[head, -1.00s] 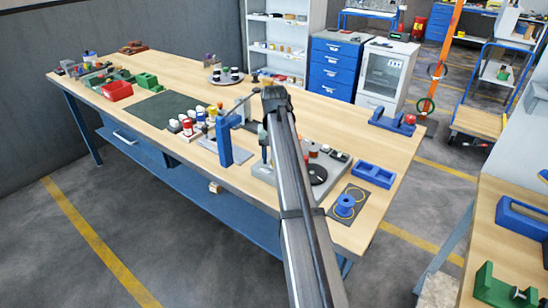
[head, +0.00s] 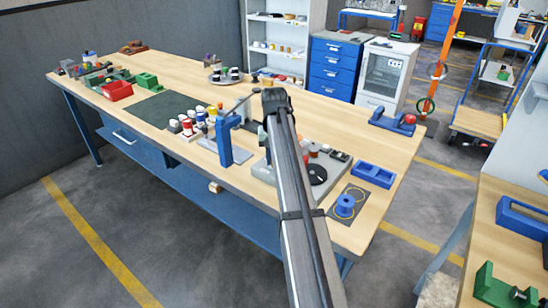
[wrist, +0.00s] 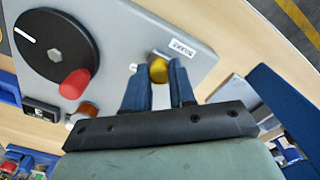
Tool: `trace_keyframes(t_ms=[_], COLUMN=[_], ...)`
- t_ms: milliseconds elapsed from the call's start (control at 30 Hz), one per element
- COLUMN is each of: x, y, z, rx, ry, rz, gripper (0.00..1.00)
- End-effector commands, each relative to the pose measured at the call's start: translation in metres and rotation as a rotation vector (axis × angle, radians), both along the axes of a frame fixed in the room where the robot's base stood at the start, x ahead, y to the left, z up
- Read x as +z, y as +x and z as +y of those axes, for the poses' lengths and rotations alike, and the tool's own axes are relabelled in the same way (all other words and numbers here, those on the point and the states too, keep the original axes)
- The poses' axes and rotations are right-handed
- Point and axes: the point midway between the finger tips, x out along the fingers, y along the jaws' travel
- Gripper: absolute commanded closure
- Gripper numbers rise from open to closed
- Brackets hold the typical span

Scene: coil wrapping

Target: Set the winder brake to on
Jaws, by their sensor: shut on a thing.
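The winder's grey plate (wrist: 115,35) fills the upper left of the wrist view. It carries a black disc (wrist: 45,45) with a white mark and a red knob (wrist: 75,83). A small brake lever with a yellow knob (wrist: 158,70) stands beside an upside-down white label (wrist: 182,47) that seems to read BRAKE. My gripper (wrist: 159,80) has its blue fingers on both sides of the yellow knob, shut on it. In the head view the black disc (head: 317,174) shows at the bench's front, while my arm hides the lever and fingers.
A blue post fixture (head: 226,142) stands just left of my arm. A blue tray (head: 373,175) and a blue spool (head: 345,205) lie to the right. Several bottles and pots stand left on the bench (head: 180,78).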

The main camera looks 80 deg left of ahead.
Motion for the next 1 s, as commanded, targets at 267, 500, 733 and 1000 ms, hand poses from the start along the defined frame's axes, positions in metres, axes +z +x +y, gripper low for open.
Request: trace_keyframes(t_ms=[267,500,733,1000], x=[0.0,0.0,0.0,0.0], y=[0.0,-0.016,-0.026,-0.027], z=[0.0,0.019,0.027,0.028], rx=[0.0,0.001,0.001,0.002], ry=[0.0,-0.001,0.0,0.002], rz=[0.0,0.0,0.0,0.002], gripper=[1.0,1.0,1.0,0.62])
